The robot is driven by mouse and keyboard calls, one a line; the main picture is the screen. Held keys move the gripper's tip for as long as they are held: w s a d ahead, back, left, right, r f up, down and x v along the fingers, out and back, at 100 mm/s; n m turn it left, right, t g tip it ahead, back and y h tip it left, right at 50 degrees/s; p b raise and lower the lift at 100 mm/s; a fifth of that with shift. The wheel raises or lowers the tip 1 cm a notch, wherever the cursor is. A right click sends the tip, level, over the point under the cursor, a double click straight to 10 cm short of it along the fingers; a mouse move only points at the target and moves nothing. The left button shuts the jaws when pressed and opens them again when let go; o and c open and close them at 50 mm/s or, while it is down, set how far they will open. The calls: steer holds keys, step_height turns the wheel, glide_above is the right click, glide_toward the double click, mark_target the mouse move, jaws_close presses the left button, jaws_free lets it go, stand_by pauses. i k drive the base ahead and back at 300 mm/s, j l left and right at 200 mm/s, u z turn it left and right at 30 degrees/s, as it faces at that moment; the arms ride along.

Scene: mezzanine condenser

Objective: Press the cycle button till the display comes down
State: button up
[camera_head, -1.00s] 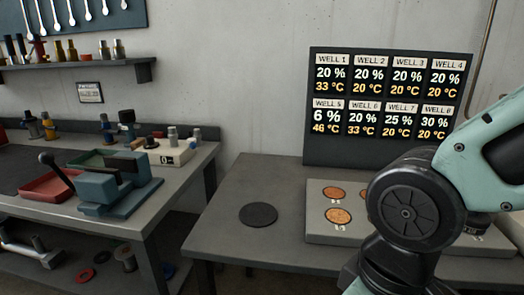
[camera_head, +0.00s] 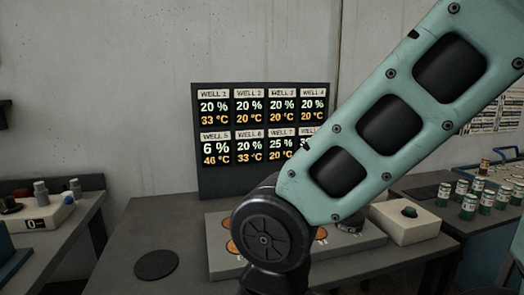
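A dark display board (camera_head: 222,176) stands upright at the back of the grey table, with readouts for several wells. Well 5 reads 6 % and 46 °C; well 7 reads 25 %; well 8 is mostly hidden behind my arm. A pale box (camera_head: 403,228) with a dark green round button (camera_head: 409,212) on top sits at the right of the table. I cannot tell whether this is the cycle button. My arm crosses the view from upper right to lower middle; my gripper is not in view.
A grey plate (camera_head: 222,262) with round orange-brown wells lies in front of the board, partly behind my arm. A dark disc (camera_head: 156,265) lies left of it. Several green jars (camera_head: 467,206) stand at right. A pale box marked 0 (camera_head: 44,219) sits on the left bench.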

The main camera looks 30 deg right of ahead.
mark_target(408, 210)
steer(key=z, duration=0.9)
